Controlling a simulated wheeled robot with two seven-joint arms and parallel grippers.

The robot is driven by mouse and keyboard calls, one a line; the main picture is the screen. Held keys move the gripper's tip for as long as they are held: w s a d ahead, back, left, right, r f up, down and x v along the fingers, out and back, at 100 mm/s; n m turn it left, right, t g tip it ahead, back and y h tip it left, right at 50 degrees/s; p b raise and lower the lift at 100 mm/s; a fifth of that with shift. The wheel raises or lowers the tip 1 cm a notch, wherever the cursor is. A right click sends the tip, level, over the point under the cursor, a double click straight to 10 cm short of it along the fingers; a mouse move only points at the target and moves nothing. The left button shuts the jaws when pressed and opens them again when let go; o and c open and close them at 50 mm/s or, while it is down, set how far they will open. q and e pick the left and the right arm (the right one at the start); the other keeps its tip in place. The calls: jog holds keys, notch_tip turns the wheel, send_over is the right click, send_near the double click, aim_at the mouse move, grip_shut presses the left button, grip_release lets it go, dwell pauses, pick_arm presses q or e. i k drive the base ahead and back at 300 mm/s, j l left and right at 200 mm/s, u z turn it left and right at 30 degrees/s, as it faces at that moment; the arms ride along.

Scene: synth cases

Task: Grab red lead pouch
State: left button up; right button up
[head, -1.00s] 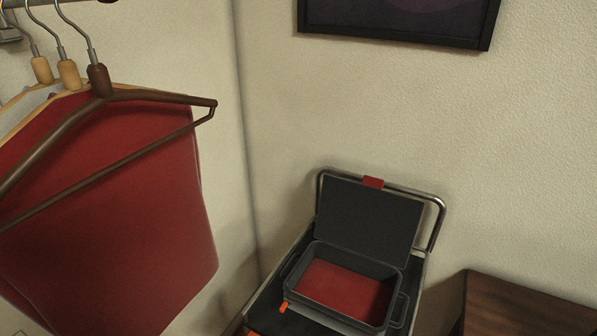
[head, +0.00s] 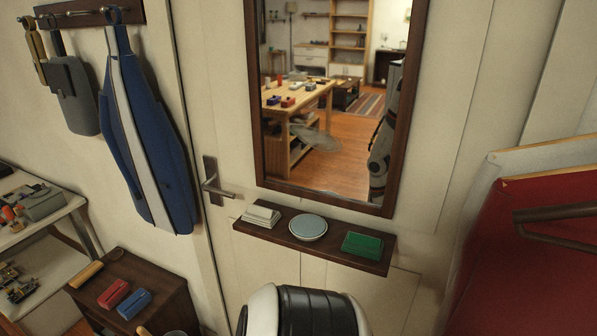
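A small red case-like object (head: 113,293) lies on a dark wooden cabinet at the lower left, beside a similar blue one (head: 134,304). I cannot tell for sure whether the red one is the lead pouch. In the mirror, another small red object (head: 288,102) shows on a wooden table, too small to make out. Neither of my grippers is in view. A white and black ribbed part at the bottom centre looks like part of my own body.
A narrow shelf (head: 270,234) under the mirror (head: 382,207) holds a white stack, a round dish (head: 308,227) and a green box (head: 362,245). The dark cabinet (head: 176,288) and a cluttered white table (head: 75,204) stand left. Red cloth (head: 520,270) hangs right.

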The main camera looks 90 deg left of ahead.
aim_at(114, 294)
jog(key=u, duration=4.2)
jog(key=i+j+z, duration=0.1)
jog(key=z, duration=0.4)
jog(key=i+j+z, duration=0.2)
jog(key=z, duration=0.3)
jog(key=i+j+z, duration=0.1)
jog(key=j+z, duration=0.2)
jog(key=z, duration=0.15)
